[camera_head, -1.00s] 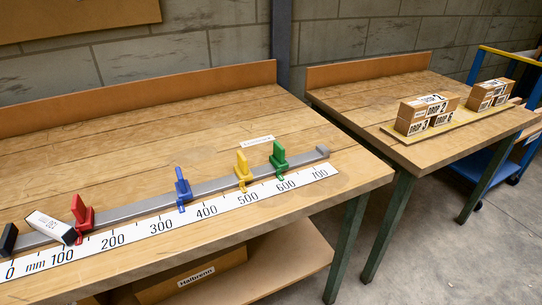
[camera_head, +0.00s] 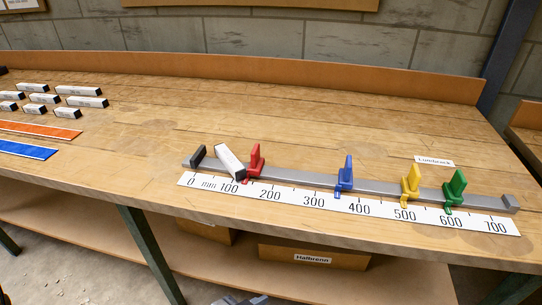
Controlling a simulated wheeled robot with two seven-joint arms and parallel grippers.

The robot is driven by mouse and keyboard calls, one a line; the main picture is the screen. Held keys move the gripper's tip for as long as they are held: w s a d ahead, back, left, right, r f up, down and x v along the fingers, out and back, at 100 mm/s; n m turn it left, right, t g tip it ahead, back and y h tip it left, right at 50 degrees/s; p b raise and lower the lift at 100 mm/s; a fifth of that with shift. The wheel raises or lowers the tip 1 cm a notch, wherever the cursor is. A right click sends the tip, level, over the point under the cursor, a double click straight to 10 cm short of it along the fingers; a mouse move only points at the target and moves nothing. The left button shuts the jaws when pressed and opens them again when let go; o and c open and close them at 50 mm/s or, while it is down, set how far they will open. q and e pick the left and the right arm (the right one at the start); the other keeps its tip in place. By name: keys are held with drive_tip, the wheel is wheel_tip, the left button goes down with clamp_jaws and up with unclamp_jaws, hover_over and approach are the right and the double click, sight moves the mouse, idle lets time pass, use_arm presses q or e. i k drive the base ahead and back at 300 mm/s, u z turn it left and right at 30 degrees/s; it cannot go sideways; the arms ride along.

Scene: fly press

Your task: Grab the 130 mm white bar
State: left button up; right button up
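A white bar with a dark end (camera_head: 229,162) lies tilted across the grey rail (camera_head: 300,177), between the dark end stop (camera_head: 195,156) and the red slider (camera_head: 254,162), near the 100 mark of the scale. Several more white bars with black ends lie in rows at the left of the bench, among them a long one (camera_head: 88,102), one behind it (camera_head: 78,90) and one in front (camera_head: 66,112). Their printed labels are too small to read, so I cannot tell which is 130 mm. Neither of my grippers can be made out.
A blue slider (camera_head: 345,174), yellow slider (camera_head: 411,185) and green slider (camera_head: 454,190) stand on the rail behind the white scale strip (camera_head: 330,202). An orange strip (camera_head: 38,131) and a blue strip (camera_head: 25,149) lie at the left. The bench middle (camera_head: 165,140) is clear.

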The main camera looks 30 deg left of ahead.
sight(235, 168)
drive_tip(key=u, duration=2.3)
drive_tip(key=k, duration=0.3)
drive_tip(key=z, duration=0.5)
